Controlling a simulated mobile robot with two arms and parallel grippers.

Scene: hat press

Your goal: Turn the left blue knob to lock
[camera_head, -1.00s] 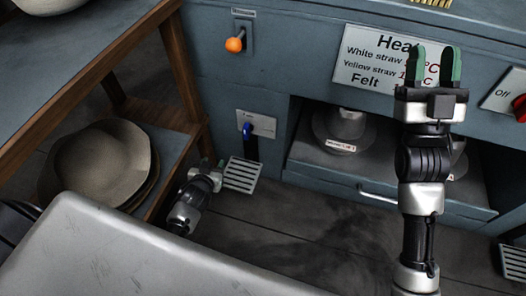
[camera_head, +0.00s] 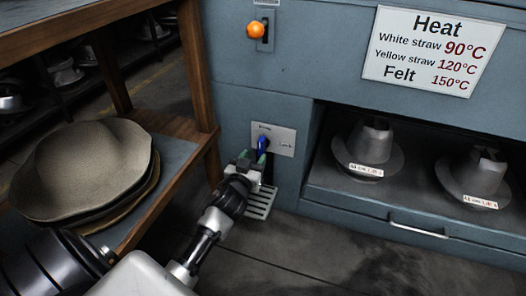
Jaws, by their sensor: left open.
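The left blue knob (camera_head: 262,144) is on a pale plate (camera_head: 281,141) low on the front of the blue-grey press, above a slotted metal footrest (camera_head: 261,203). The plate has small lettering; the word on its right side seems to read "Lock". The knob's handle looks roughly upright. My left gripper (camera_head: 252,158) is open with its green-tipped fingers just below and beside the knob. I cannot tell whether a finger touches it. The knob's lower part is partly hidden by the gripper. My right gripper is out of view.
An orange knob (camera_head: 254,31) sits higher on the panel. A wooden shelf (camera_head: 190,129) with stacked hat bodies (camera_head: 84,165) stands close on the left. Grey hat moulds (camera_head: 371,146) sit in the open bay to the right, above a drawer handle (camera_head: 418,226). The floor in front is clear.

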